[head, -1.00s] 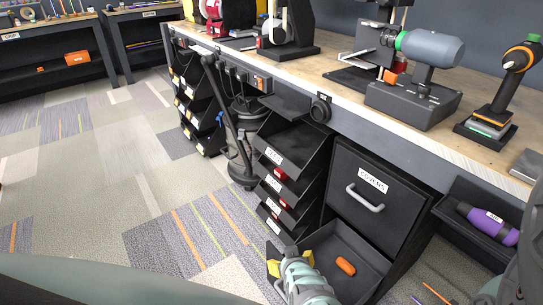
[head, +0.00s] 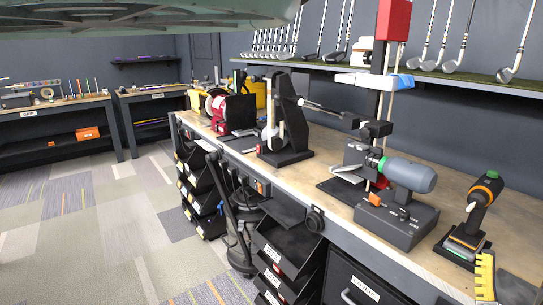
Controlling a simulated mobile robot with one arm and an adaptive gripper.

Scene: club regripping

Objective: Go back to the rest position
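Whether the gripper is open or shut, or holds anything, cannot be seen.
The workbench (head: 325,198) carries a grey motor tool (head: 408,174), a drill on a stand (head: 480,200) and a black upright machine (head: 290,120). Black bins (head: 285,255) hang below. Golf clubs (head: 445,40) stand on a wall shelf. Open carpet (head: 90,230) lies at left.

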